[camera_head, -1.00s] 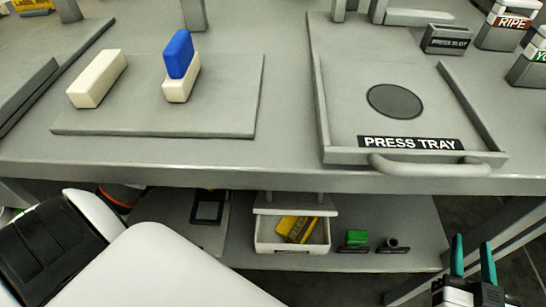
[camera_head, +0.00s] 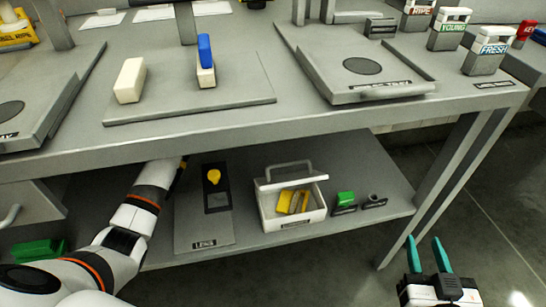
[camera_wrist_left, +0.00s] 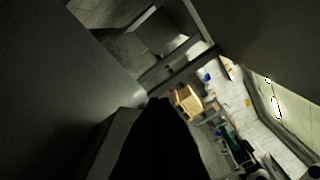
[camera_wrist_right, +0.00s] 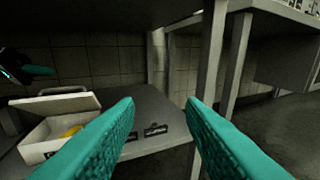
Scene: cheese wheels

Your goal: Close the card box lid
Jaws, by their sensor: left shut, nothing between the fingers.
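The card box (camera_head: 292,222) is a white open box on the lower shelf, with yellow items (camera_head: 287,202) inside. Its white lid (camera_head: 290,182), with a handle, is raised at the back. The right wrist view shows the box (camera_wrist_right: 38,155) at the left with the lid (camera_wrist_right: 55,104) tilted up over it. My left arm reaches under the tabletop. Its gripper's teal tip (camera_wrist_right: 40,70) shows left of and above the lid, apart from it, shut; the head view hides it. My right gripper (camera_head: 427,254) is open and empty, in front of the shelf's right end.
The tabletop's front edge (camera_head: 250,123) overhangs the shelf. A green block (camera_head: 345,199) and a small dark holder (camera_head: 373,199) stand right of the box. A grey board (camera_head: 205,238) with a yellow piece lies left of it. A table leg (camera_head: 440,190) stands right.

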